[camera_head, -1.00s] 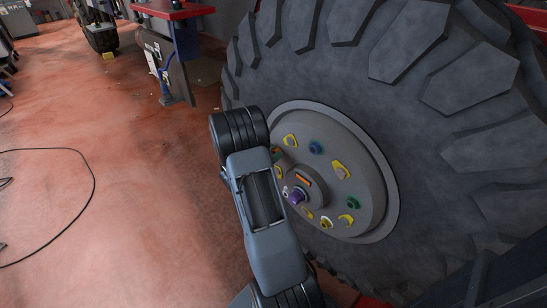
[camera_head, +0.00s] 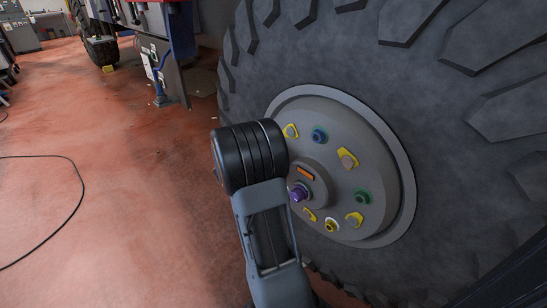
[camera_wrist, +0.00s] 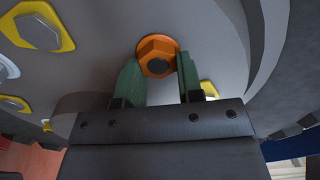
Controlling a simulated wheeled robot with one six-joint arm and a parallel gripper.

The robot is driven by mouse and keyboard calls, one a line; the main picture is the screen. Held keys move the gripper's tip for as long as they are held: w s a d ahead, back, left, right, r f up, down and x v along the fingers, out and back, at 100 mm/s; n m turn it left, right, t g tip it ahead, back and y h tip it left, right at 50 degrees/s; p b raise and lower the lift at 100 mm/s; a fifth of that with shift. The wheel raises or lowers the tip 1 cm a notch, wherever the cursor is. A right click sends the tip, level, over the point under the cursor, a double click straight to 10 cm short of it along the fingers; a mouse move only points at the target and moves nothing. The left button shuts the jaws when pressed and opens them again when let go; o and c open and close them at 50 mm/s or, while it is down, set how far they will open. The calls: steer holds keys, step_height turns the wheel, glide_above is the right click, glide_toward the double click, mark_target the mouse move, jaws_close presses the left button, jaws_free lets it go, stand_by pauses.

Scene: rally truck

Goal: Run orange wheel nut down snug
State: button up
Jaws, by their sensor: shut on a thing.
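The orange wheel nut (camera_wrist: 157,56) sits on a dark stud against the grey wheel hub (camera_wrist: 100,85) in the wrist view. My gripper (camera_wrist: 158,74) has its two green finger pads on either side of the nut and is shut on it. In the head view my arm's dark wrist covers the gripper and the orange nut, at the left side of the hub (camera_head: 331,140).
The hub carries a blue nut (camera_head: 319,135), a green nut (camera_head: 362,197), a purple nut (camera_head: 299,193) and several yellow tabs. An orange mark (camera_head: 306,173) is on the hub centre. The big tyre (camera_head: 365,65) fills the right. Open floor (camera_head: 130,200) lies left, with a black cable (camera_head: 75,190).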

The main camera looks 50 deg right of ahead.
steer(key=shift+w+f+m+b, duration=0.2)
steer(key=shift+m+b, duration=0.6)
steer(key=shift+m, duration=2.65)
steer(key=shift+f+m+b, duration=0.3)
steer(key=shift+m+b, duration=0.55)
steer(key=shift+m, duration=2.55)
steer(key=shift+w+f+m+b, duration=0.2)
steer(key=shift+m+b, duration=0.6)
steer(key=shift+m, duration=2.65)
steer(key=shift+s, duration=0.1)
steer(key=o, duration=0.9)
steer(key=shift+o, duration=0.2)
steer(key=a+p, duration=0.3)
steer(key=a, duration=1.1)
steer(key=shift+w, duration=0.45)
steer(key=shift+d, duration=0.1)
